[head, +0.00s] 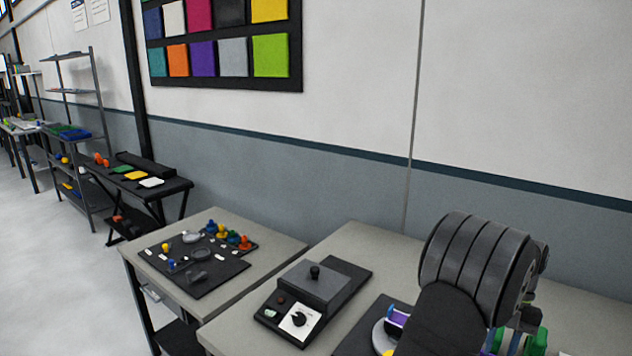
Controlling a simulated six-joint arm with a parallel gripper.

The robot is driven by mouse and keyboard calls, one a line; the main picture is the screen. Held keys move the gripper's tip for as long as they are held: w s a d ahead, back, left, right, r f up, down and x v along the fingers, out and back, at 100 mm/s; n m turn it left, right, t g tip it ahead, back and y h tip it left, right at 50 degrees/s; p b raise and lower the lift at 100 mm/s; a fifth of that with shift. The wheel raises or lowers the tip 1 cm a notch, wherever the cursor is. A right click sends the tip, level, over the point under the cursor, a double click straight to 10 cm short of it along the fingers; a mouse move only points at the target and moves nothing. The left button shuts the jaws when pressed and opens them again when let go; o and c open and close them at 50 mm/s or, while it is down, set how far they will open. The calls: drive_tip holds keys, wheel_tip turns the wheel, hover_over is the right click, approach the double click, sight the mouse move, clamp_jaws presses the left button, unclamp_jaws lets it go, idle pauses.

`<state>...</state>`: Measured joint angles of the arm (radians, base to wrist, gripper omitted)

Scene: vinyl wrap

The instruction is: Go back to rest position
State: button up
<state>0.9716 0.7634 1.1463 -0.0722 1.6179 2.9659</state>
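A dark ribbed arm link of mine fills the lower right of the head view. My gripper cannot be made out; it is either behind this link or below the picture. Partly behind the link, at the bottom edge, a white round piece with a purple and blue part (397,318) shows on a dark mat (362,335). Green and white parts (535,341) show just right of the link, mostly hidden; I cannot tell what they are.
A dark device with a grey lid (318,287) and a white dial panel stands on the near grey table (352,240). A second table (284,245) on the left bears a dark mat (215,283) with small coloured pieces. The wall (520,90) is behind.

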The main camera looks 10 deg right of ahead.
drive_tip(key=shift+x, duration=1)
wheel_tip(320, 180, up, 5)
drive_tip(key=shift+r, duration=0.1)
drive_tip(key=w+a+r+n+t+h, duration=0.3)
drive_tip(key=w+a+n, duration=0.1)
drive_tip(key=n, duration=1.3)
drive_tip(key=w+a+r+n+t+h, duration=0.3)
drive_tip(key=a+n, duration=0.3)
drive_tip(key=n, duration=1.2)
drive_tip(key=shift+w+a+h, duration=0.25)
drive_tip(key=shift+w+h, duration=0.05)
drive_tip(key=shift+w, duration=0.6)
